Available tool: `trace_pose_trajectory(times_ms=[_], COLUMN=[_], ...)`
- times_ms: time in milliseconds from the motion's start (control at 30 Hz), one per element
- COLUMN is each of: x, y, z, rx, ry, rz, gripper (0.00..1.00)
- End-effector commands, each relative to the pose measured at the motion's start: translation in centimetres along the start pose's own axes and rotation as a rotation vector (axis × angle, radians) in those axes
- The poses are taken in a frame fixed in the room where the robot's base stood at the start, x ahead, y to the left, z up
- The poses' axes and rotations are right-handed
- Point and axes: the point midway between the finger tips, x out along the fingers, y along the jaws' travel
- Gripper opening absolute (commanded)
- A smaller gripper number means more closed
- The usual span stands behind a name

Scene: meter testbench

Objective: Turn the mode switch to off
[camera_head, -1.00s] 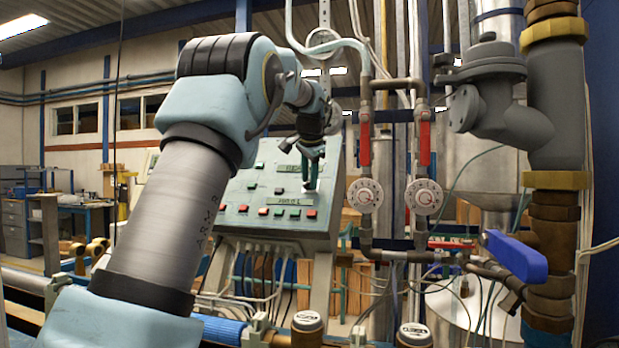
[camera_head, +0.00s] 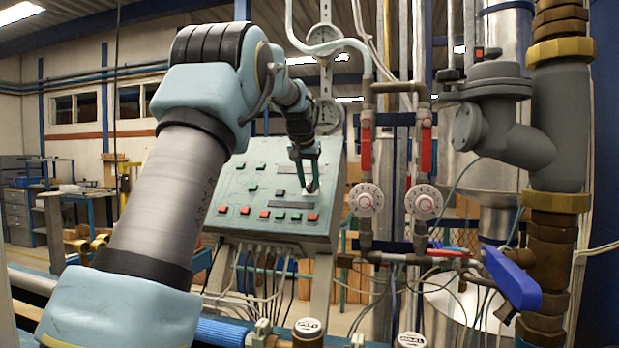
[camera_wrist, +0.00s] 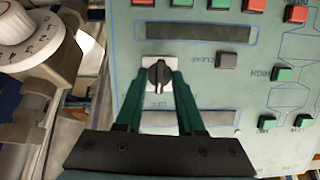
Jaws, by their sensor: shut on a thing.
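The mode switch is a black knob (camera_wrist: 159,75) on a white square plate, set in the pale green control panel (camera_wrist: 230,90). Its grip runs up and down in the wrist view, and faint lettering on the panel below it is partly hidden. My gripper (camera_wrist: 160,77) has its two green fingers closed on the knob, one on each side. In the head view my gripper (camera_head: 308,182) reaches the panel's right part from above, with the switch's white plate (camera_head: 312,187) at the fingertips.
Red, green and black buttons (camera_wrist: 284,74) surround the switch. White dials (camera_head: 366,200) and red-handled valves (camera_head: 366,148) on pipes stand right of the panel. A blue lever (camera_head: 512,270) juts out nearer, at the right.

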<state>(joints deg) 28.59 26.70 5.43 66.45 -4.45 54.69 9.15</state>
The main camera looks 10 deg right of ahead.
Motion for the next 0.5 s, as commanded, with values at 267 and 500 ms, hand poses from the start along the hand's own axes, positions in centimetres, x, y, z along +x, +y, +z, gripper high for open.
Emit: trace_pose_trajectory(times_ms=[267,500], x=[-0.16,-0.15], y=[-0.03,-0.03], z=[-0.19,-0.2], rx=[-0.061,-0.066], ry=[0.006,0.007], rz=[0.017,0.019], gripper=[0.0,0.0])
